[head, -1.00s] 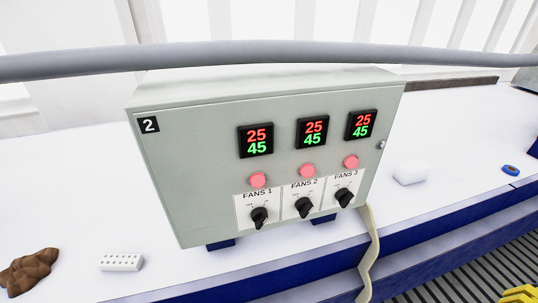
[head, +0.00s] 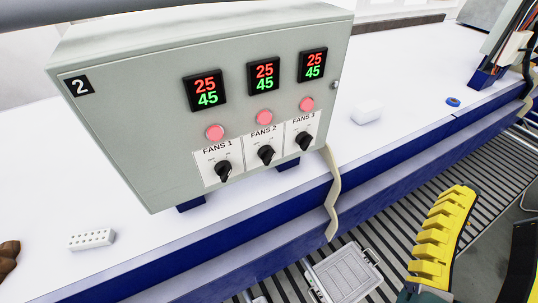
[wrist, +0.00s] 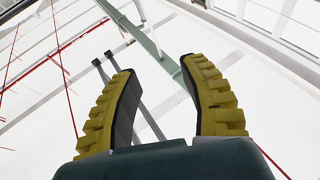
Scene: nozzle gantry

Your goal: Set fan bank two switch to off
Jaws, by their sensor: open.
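The grey control box (head: 130,130) marked 2 stands on the white bench top in the head view. The FANS 2 switch (head: 266,154) is a black rotary knob on a white label, between the FANS 1 knob (head: 223,170) and the FANS 3 knob (head: 304,141). The small position marks are too small to read. My gripper (head: 492,208) is at the lower right, well apart from the box, with yellow ribbed fingers. In the wrist view my gripper (wrist: 158,68) is open and empty, facing the white wall and roof beams.
Red lamps (head: 264,117) and red-green displays (head: 263,76) sit above the knobs. A beige cable (head: 333,190) hangs over the bench's front edge. A white block (head: 367,116), a blue ring (head: 453,101) and a white perforated block (head: 92,239) lie on the bench. A grey crate (head: 343,274) is below.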

